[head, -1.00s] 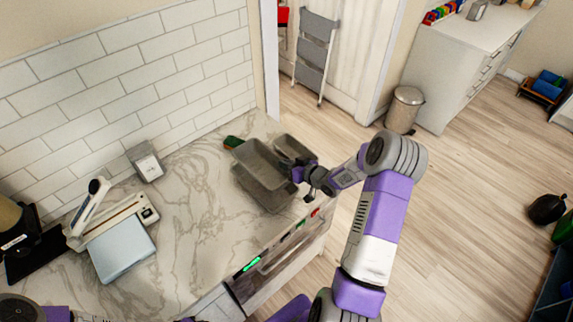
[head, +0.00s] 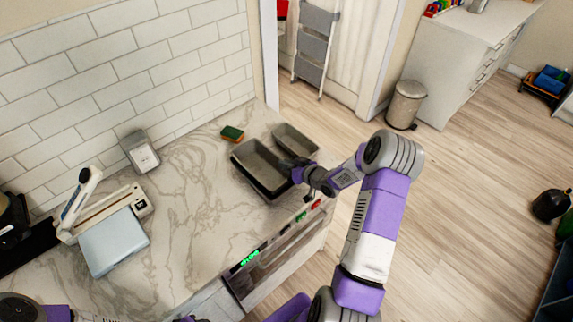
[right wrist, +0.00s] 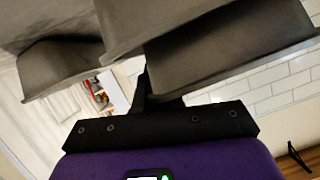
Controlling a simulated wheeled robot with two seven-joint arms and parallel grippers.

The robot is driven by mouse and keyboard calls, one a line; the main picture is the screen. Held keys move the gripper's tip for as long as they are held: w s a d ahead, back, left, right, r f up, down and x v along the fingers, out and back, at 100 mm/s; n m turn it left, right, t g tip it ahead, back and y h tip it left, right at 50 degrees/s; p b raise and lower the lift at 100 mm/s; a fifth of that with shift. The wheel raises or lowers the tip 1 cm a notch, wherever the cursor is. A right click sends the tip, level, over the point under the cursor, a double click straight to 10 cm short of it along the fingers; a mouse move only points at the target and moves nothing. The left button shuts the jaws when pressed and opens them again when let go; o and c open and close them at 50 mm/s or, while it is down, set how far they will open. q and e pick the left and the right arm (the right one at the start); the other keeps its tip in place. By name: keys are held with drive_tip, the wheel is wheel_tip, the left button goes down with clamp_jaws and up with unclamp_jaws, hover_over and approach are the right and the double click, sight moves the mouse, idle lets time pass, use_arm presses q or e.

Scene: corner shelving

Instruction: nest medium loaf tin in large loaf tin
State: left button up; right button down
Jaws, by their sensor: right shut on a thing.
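My right gripper (head: 292,170) is shut on the near right edge of a grey loaf tin, the medium one (head: 258,160). This tin is upright and open at the top. It is low over the darker large loaf tin (head: 268,194), whose edge shows along its left and near sides. I cannot tell how deep it sits inside. A smaller grey tin (head: 297,139) stands just behind, to the right. In the right wrist view the gripper (right wrist: 148,85) is close against grey tin walls (right wrist: 230,50); which tin is which is unclear there. My left gripper is not visible.
A green and brown sponge (head: 232,133) lies behind the tins on the marble counter (head: 195,195). A scale-like device (head: 114,241) and a grey box (head: 140,152) stand at the left. The counter between them and the tins is free. The counter's front edge is close to the tins.

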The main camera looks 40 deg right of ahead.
drive_tip(key=shift+f, duration=0.35)
drive_tip(key=c, duration=1.2)
unclamp_jaws()
drive_tip(key=shift+s+f, duration=0.1)
drive_tip(key=shift+f, duration=0.05)
drive_tip(key=shift+r+p, duration=2.4)
drive_tip(key=shift+r, duration=1.25)
